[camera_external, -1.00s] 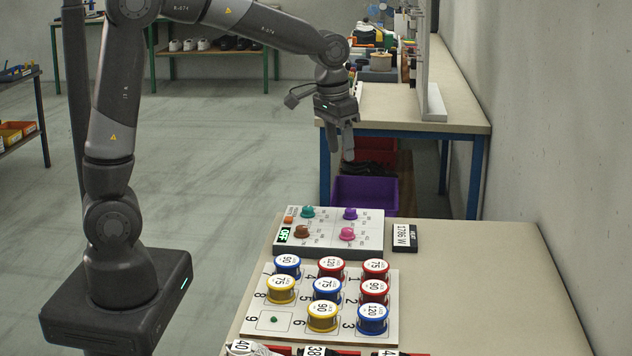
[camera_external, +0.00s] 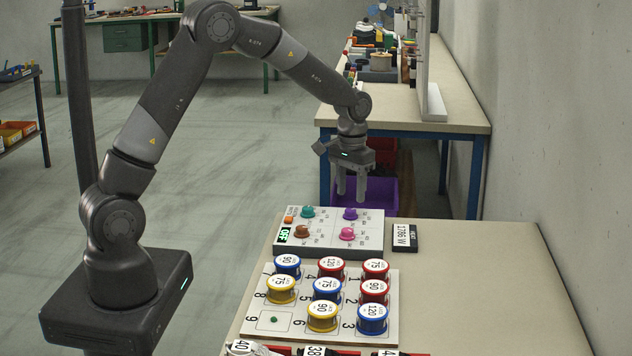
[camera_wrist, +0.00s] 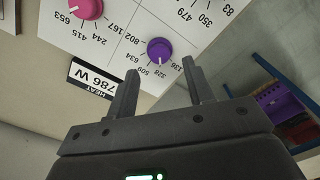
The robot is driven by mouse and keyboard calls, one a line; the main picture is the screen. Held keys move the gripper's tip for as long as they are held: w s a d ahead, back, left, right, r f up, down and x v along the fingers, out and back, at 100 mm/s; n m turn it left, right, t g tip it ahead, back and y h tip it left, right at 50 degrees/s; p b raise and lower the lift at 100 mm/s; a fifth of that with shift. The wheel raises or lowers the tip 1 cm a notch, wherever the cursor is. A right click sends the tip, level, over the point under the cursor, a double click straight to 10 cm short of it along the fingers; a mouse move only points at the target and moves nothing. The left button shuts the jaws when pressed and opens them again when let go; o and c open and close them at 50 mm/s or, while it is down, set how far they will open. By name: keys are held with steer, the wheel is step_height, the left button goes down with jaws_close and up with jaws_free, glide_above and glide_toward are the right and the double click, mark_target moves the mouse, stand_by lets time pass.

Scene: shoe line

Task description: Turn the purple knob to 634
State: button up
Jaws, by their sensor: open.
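The purple knob (camera_external: 350,214) is at the back right of the white control panel (camera_external: 335,246). My gripper (camera_external: 351,200) is open and empty, pointing down above the back of the panel. In the wrist view its two fingers (camera_wrist: 160,82) stand apart, with the knob beyond and between them, not touched.
The panel also has a pink knob (camera_external: 347,233), a teal knob (camera_external: 308,211), a brown knob (camera_external: 302,231) and a green OFF display (camera_external: 284,234). Several labelled spools (camera_external: 327,287) stand in front.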

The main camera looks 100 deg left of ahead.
mark_target(350, 209)
steer(key=shift+f, duration=2.05)
steer(key=shift+c, duration=0.5)
steer(key=c, duration=0.9)
